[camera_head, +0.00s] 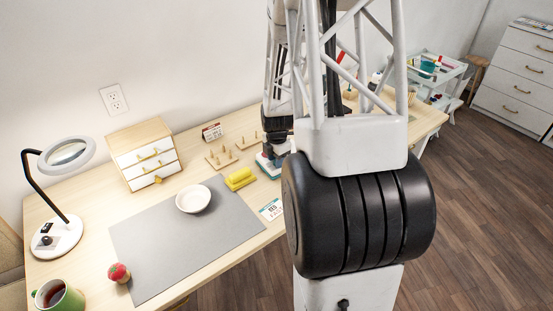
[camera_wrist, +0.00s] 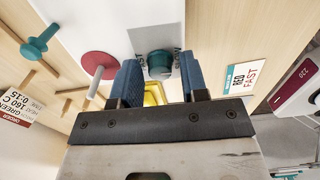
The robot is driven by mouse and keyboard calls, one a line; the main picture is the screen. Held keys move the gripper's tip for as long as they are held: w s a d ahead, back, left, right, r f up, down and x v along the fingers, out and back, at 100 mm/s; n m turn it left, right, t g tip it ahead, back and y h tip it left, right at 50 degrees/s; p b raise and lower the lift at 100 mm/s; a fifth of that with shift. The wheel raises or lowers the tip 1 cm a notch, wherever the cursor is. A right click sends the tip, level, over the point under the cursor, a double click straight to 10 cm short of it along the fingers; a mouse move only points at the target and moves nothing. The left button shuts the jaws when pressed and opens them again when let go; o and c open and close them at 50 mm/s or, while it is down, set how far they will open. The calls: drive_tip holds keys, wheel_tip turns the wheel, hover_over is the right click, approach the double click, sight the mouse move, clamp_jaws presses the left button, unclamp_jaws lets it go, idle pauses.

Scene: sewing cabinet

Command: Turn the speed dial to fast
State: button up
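The teal speed dial (camera_wrist: 160,66) sits on a white panel (camera_wrist: 110,18) in the wrist view, with small dark markings at both sides that are partly cut off. My gripper (camera_wrist: 159,76) is open. Its two blue fingers appear left and right of the dial, with a visible gap on each side. I cannot tell how deep they reach around it. A card (camera_wrist: 244,78) beside the right finger reads "RED FAST"; it also lies near the table's front edge in the head view (camera_head: 271,209).
A red disc with a pin (camera_wrist: 98,63) and a teal spool (camera_wrist: 38,44) near wooden pegs are left of my fingers. A yellow object (camera_wrist: 153,96) shows behind the fingers. The grey mat (camera_head: 190,240) holds a white bowl (camera_head: 193,199).

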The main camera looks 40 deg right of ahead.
clamp_jaws()
